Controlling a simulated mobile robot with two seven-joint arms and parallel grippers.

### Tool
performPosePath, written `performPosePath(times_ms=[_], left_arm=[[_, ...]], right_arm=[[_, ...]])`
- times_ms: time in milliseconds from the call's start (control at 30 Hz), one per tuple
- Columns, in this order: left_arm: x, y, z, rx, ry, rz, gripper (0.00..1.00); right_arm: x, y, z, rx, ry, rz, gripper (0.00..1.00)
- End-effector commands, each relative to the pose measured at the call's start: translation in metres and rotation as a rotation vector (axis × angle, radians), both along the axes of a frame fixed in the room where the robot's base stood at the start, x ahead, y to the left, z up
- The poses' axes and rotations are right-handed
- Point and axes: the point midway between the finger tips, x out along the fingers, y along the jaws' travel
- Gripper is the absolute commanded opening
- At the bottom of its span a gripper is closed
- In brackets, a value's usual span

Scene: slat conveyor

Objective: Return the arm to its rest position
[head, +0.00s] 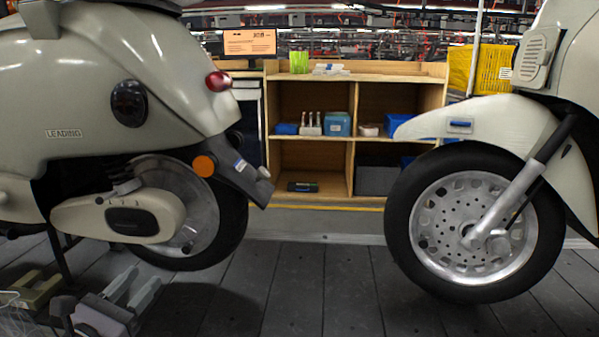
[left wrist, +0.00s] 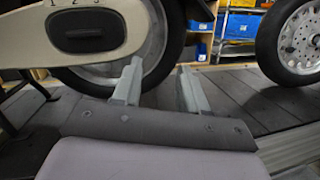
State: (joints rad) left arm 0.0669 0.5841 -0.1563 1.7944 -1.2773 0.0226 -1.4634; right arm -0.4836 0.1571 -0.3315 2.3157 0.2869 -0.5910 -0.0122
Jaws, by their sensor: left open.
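My left gripper (head: 134,288) is at the lower left of the head view, low over the dark slats and in front of the left scooter's rear wheel. Its two grey fingers are apart with nothing between them. In the left wrist view the open fingers (left wrist: 158,85) point toward the lower part of that wheel. My right gripper does not show in either view.
A cream scooter (head: 80,90) stands at left and another scooter's front wheel (head: 473,222) at right. A wooden shelf (head: 312,152) with blue bins stands behind. The slat floor (head: 320,290) between the scooters is clear.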

Motion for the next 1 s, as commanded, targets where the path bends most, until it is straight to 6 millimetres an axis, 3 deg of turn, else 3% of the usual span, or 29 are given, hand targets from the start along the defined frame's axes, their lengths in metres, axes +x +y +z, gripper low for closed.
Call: performPosePath(times_ms=[100, 433, 600, 767, 800, 900, 933, 1000], left_arm=[[-0.022, -0.025, -0.016, -0.463, 0.125, -0.044, 0.42], [-0.082, -0.082, -0.066, -1.728, 0.54, -0.05, 0.42], [-0.121, -0.121, -0.089, -2.367, 0.778, 0.036, 0.42], [-0.163, -0.166, -0.099, -2.944, 1.014, 0.2, 0.42], [-0.174, -0.177, -0.099, 2.83, -0.987, -0.236, 0.42], [-0.203, -0.207, -0.093, 2.449, -0.89, -0.318, 0.42], [-0.199, -0.201, -0.078, 2.49, -0.884, -0.323, 0.42], [-0.198, -0.194, -0.068, 2.523, -0.865, -0.339, 0.42]], right_arm=[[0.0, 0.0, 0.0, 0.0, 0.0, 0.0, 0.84], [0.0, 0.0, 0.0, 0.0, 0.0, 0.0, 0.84], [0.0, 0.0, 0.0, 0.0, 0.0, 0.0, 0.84], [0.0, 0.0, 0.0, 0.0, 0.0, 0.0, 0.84], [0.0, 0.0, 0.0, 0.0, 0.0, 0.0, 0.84], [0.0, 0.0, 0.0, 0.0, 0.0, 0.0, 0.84], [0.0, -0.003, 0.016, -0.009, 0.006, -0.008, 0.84], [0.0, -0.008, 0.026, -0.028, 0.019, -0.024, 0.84]])
